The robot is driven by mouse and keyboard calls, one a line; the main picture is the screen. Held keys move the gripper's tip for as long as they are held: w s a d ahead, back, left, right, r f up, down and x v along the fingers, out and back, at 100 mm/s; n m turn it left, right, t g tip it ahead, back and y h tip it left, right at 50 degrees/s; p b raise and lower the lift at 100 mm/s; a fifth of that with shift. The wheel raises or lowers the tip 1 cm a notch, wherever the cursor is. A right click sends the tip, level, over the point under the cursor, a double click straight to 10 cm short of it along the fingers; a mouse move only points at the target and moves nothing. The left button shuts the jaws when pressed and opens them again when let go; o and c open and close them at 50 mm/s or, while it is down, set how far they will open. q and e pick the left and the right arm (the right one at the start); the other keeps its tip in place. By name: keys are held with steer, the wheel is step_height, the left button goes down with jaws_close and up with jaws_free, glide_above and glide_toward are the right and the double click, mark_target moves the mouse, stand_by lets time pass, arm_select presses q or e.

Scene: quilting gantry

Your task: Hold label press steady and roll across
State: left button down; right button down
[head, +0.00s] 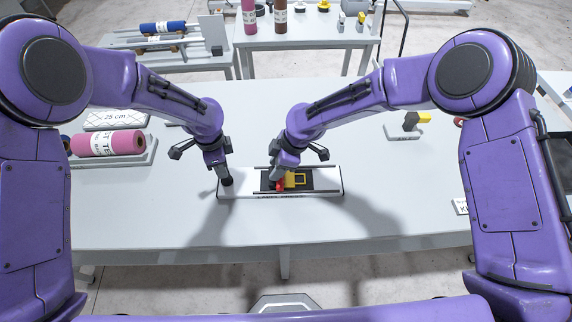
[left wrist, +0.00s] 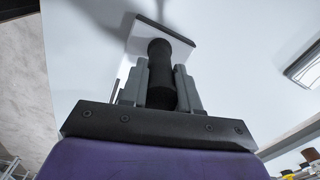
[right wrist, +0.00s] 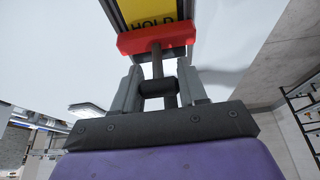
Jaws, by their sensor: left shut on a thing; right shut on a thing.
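The label press (head: 330,184) is a white flat base with rails and a dark bed, lying near the middle of the table. My left gripper (head: 226,181) is shut on the black upright handle (left wrist: 160,62) at the press's left end. Lettering reading "HOLD" shows on the yellow part in the right wrist view. The carriage sits around the middle of the bed. My right gripper partly hides it in the head view.
The table's front is clear. Another table (head: 300,38) stands behind.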

arm_select(q)
steer(key=shift+s+d+f, duration=0.15)
steer(key=shift+s+f, duration=0.1)
arm_select(e)
steer(key=shift+a, duration=0.2)
steer(key=c, duration=0.7)
jaws_free()
steer(key=shift+a, duration=0.1)
steer(key=shift+d, duration=0.2)
steer(key=v, duration=1.2)
steer(key=shift+s, duration=0.1)
arm_select(q)
steer(key=shift+w, duration=0.1)
